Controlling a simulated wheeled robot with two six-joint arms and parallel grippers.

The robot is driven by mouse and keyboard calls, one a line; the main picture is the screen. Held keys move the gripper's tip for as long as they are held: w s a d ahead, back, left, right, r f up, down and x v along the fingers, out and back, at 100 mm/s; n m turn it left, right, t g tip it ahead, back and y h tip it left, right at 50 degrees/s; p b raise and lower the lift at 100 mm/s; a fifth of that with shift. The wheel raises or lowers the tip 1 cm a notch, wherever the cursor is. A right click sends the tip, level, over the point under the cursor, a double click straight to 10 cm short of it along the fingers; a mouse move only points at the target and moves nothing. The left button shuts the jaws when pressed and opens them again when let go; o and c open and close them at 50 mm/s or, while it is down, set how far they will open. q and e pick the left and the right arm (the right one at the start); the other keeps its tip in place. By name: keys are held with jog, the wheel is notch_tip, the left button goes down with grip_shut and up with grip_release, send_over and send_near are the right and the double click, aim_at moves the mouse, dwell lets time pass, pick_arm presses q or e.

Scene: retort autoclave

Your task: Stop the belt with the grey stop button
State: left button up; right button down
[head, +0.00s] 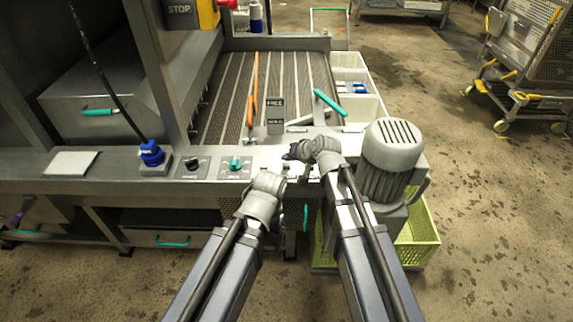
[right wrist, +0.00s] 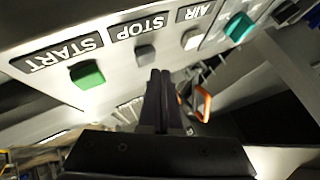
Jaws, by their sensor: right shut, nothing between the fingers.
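In the right wrist view, the grey stop button (right wrist: 145,53) sits under the STOP label on a pale panel. The green START button (right wrist: 86,74) and a light button under AIR (right wrist: 192,39) flank it. My right gripper (right wrist: 160,76) is shut and empty, its tips close to the stop button; I cannot tell whether they touch it. In the head view my right gripper (head: 294,153) is over the front ledge, and my arm hides much of the panel there. My left gripper (head: 266,184) is beside it, lower and to the left; its fingers cannot be made out.
The slatted belt (head: 265,85) runs away behind the ledge. A grey motor (head: 391,150) stands right of my right gripper, above a yellow-green crate (head: 418,240). A teal knob (head: 235,163) and a blue knob (head: 151,152) are on the ledge.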

aim_at(288, 167)
jog(key=shift+f, duration=0.15)
jog(key=shift+f+b, duration=0.25)
jog(key=shift+b, duration=0.1)
jog(key=shift+f+b, duration=0.55)
dwell(0.5)
jog(key=shift+r, duration=0.1)
jog(key=shift+r+p, duration=0.9)
jog(key=shift+p, duration=0.1)
notch_tip(288, 167, up, 5)
jog(key=p, duration=0.5)
